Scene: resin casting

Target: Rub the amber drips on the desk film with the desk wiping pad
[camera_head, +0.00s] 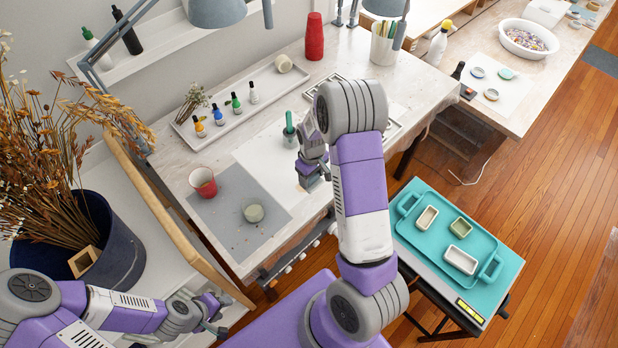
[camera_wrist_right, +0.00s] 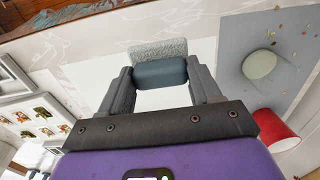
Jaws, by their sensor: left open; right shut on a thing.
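My right gripper (camera_head: 313,180) is over the desk near its front edge. In the right wrist view the gripper (camera_wrist_right: 160,85) is shut on the wiping pad, which has a blue-grey grip (camera_wrist_right: 160,73) and a pale, textured wiping face (camera_wrist_right: 158,49). The white desk film (camera_head: 262,160) lies beside the grey mat, partly hidden by my right arm. It also shows under the pad in the wrist view (camera_wrist_right: 150,99). I cannot make out amber drips clearly. Whether the pad touches the film cannot be told. My left gripper (camera_head: 214,328) is open and empty, low at the left.
A tray (camera_head: 225,118) of small bottles stands behind. A teal tray (camera_head: 425,235) is at right.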

